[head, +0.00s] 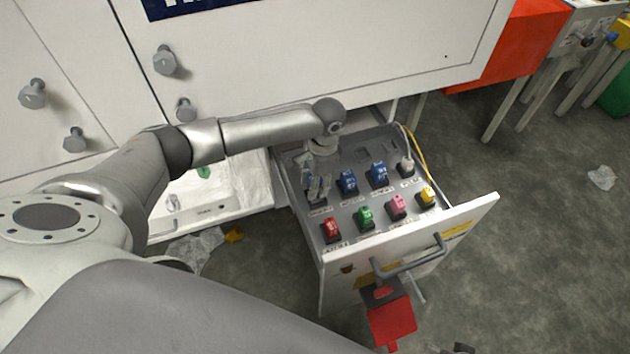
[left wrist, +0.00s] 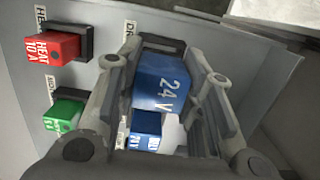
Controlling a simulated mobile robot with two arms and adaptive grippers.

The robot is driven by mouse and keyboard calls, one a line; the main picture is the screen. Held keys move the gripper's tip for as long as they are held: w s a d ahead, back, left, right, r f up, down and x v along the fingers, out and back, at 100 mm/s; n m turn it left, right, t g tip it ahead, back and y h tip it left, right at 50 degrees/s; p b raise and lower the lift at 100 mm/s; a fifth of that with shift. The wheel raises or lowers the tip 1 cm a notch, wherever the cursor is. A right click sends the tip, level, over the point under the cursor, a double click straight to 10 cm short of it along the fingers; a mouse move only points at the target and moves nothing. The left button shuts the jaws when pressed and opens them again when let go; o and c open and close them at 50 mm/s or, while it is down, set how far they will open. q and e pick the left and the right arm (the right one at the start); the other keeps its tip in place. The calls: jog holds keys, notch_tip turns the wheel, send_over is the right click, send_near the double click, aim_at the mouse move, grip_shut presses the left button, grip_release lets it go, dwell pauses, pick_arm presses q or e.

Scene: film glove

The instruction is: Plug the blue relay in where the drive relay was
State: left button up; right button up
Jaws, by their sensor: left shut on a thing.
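My left gripper (head: 319,188) reaches down into the open drawer at its left rear corner. In the left wrist view my left gripper (left wrist: 165,110) is shut on a blue relay (left wrist: 160,85) marked 24 V. The relay is between the fingers, directly at a dark socket (left wrist: 164,43) whose label begins with D. The socket's far edge shows beyond the relay; the relay's underside is hidden, so I cannot tell whether it is seated. Two other blue relays, one nearer (head: 348,181) and one farther right (head: 379,173), stand in the same row. My right gripper is not in view.
A front row holds red (head: 331,229), green (head: 365,216), pink (head: 396,206) and yellow (head: 426,197) relays. A white relay (head: 406,167) and yellow cable (head: 418,150) are at the right. The drawer front (head: 470,225) has a handle (head: 410,258) with a red block (head: 391,318) below.

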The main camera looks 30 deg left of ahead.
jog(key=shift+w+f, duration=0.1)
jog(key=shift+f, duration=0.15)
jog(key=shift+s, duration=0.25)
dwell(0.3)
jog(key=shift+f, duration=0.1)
pick_arm(q)
jog(key=shift+p, duration=0.35)
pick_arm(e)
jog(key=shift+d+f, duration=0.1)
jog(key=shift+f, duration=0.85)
pick_arm(q)
jog(key=shift+p, duration=0.3)
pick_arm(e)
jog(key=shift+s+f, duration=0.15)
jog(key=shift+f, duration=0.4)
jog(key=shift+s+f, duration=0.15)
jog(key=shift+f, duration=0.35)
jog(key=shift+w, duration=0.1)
pick_arm(q)
jog(key=shift+f, duration=0.65)
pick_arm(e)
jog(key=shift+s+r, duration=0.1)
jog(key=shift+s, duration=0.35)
